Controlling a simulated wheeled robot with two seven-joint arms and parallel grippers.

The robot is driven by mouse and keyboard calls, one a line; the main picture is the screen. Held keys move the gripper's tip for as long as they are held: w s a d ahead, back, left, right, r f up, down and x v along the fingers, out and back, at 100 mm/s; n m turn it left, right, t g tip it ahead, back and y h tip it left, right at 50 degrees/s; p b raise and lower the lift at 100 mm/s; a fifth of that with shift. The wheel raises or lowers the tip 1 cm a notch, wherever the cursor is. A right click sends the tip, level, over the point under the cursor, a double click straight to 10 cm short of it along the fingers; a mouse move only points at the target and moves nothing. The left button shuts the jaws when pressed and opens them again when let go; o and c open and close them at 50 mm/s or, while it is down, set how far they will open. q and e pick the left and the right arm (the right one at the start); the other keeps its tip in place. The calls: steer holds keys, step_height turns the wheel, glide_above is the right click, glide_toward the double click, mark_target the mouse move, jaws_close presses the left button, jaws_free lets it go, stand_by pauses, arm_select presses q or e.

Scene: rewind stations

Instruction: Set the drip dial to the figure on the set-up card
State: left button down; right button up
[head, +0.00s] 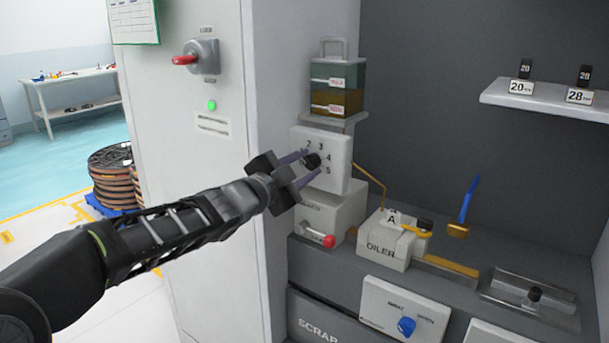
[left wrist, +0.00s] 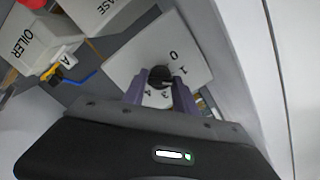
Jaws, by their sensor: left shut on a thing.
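The drip dial is a dark knob (head: 312,160) on a white panel (head: 340,179) with figures around it; 2, 3, 4 and 5 show in the head view. My left gripper (head: 306,163) reaches in from the left and is shut on the knob. In the left wrist view the knob (left wrist: 160,75) sits between the two fingers, with 0, 1 and 4 readable around it. I cannot tell which figure the knob points to. A green-edged card (head: 134,20) hangs at the top left; its writing is too small to read. My right gripper is not in view.
An oil reservoir (head: 337,86) stands on a shelf above the panel. Below are a red-knobbed lever (head: 328,241), the oiler block (head: 384,248) and a blue switch (head: 406,326). A cabinet (head: 190,200) with a red-handled switch (head: 186,60) stands left of the station.

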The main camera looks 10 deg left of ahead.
arm_select(q)
steer(key=m+b, duration=0.2)
steer(key=m, duration=0.3)
steer(key=shift+m, duration=0.4)
steer(key=c, duration=1)
jaws_free()
steer(key=shift+s, duration=0.1)
steer(key=v, duration=0.7)
steer(key=shift+s, duration=0.3)
